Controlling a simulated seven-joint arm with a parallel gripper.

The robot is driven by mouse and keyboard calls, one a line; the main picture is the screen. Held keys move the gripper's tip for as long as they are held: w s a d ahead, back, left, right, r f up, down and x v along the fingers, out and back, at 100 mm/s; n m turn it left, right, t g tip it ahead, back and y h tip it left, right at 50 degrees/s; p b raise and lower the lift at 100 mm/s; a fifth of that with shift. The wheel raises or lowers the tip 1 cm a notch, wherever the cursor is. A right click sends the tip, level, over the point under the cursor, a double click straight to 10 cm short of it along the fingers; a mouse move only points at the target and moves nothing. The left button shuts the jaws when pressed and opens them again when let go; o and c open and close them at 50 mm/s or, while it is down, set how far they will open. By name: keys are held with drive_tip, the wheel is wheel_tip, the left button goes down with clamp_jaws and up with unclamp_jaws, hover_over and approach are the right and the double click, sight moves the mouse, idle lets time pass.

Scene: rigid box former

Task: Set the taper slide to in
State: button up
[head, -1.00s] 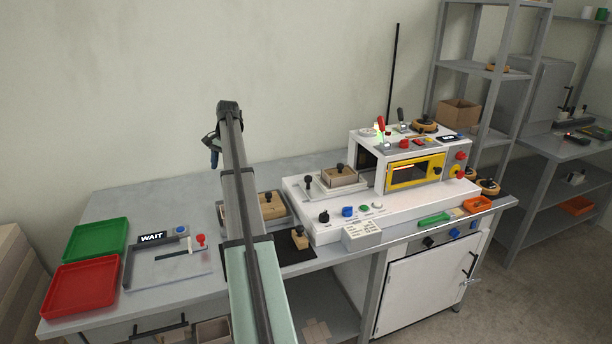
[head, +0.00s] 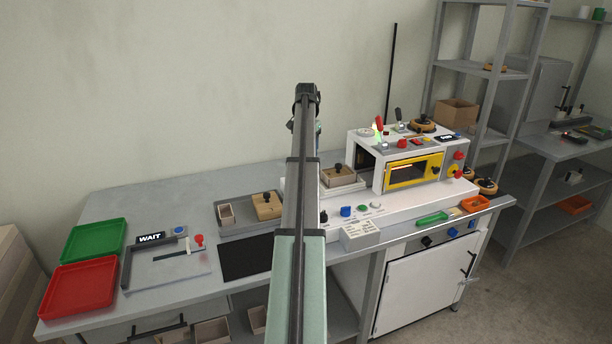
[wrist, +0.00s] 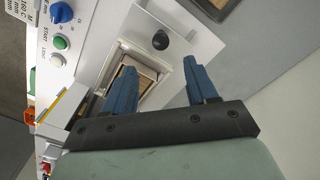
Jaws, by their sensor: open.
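No label for the taper slide is readable. A light plate with a black knob (wrist: 160,40) shows in the wrist view, carrying an open wooden box (wrist: 143,84). In the head view this box (head: 342,179) stands before the left opening of the white machine (head: 372,142), and my arm hides the knob. My gripper (wrist: 160,70) is open and empty, its blue fingers spread above the plate and box, apart from the knob. In the head view my gripper (head: 318,128) is mostly hidden behind my arm.
The machine has a yellow-framed window (head: 414,171) and levers on top. A low white base with buttons (head: 362,210) lies in front. Left are a WAIT panel (head: 150,238), a red tray (head: 78,287) and a green tray (head: 95,239). A black mat (head: 245,257) lies bare.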

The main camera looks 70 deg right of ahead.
wheel_tip(320, 180, down, 11)
drive_tip(key=shift+r, duration=0.15)
idle(0.4)
clamp_jaws()
idle(0.4)
